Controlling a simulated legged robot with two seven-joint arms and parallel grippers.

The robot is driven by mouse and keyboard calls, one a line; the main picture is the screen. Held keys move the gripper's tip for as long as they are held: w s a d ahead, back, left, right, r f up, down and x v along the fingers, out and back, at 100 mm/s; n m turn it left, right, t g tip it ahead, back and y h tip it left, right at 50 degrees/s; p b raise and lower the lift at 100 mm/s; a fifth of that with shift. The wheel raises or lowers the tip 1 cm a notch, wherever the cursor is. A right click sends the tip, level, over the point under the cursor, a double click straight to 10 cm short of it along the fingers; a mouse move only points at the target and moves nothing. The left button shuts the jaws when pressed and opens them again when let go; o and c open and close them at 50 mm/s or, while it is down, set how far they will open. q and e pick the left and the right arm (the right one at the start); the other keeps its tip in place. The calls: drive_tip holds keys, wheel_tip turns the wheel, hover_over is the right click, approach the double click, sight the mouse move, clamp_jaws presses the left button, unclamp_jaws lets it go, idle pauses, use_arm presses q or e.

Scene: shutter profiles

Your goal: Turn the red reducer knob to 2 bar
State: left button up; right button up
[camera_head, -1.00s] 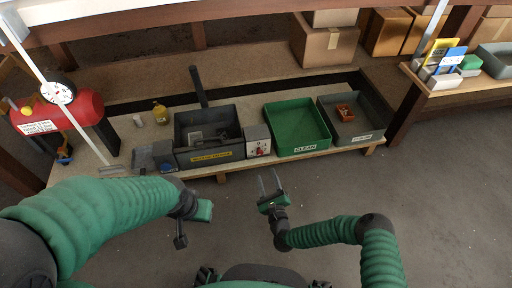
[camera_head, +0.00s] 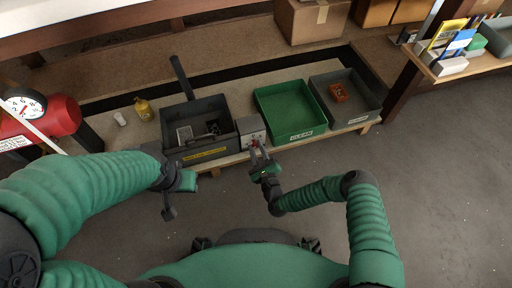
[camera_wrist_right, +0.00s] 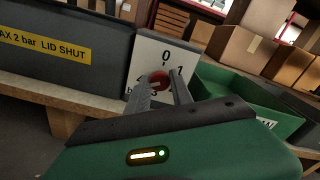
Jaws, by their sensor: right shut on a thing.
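The red knob (camera_wrist_right: 158,77) sits on a pale dial plate (camera_wrist_right: 165,52) on a grey box (camera_head: 250,131) between the dark bin and the green bin. The plate shows 0 at the top and 1 at the right; marks at the left are partly hidden by a finger. My right gripper (camera_head: 259,149) reaches the plate and its fingers are closed on the knob. Which way the knob points I cannot tell. My left gripper (camera_head: 179,190) hangs in front of the bench, apart from everything; its fingers are unclear.
The dark bin (camera_head: 236,143) with a yellow label stands left of the box. A green bin (camera_head: 318,127) and a grey bin (camera_head: 374,105) stand right. A red tank with a gauge (camera_head: 24,105) is far left. The floor in front is clear.

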clamp_jaws()
drive_tip(key=shift+a, duration=0.1)
drive_tip(key=shift+n, duration=0.3)
drive_tip(key=shift+s+a+f+n+p, duration=0.1)
drive_tip(key=shift+n+p, duration=0.85)
drive_tip(key=shift+n, duration=2.9)
drive_tip(key=shift+d+f+n+p, duration=0.1)
drive_tip(key=shift+n+p, duration=0.9)
drive_tip(key=shift+n, duration=2.9)
drive_tip(key=shift+s+a+f+n+p, duration=0.1)
drive_tip(key=shift+n+p, duration=0.85)
drive_tip(key=shift+n, duration=2.9)
drive_tip(key=o, duration=0.6)
unclamp_jaws()
drive_tip(key=shift+f, duration=0.1)
drive_tip(key=shift+o, duration=0.4)
drive_tip(key=shift+w, duration=0.15)
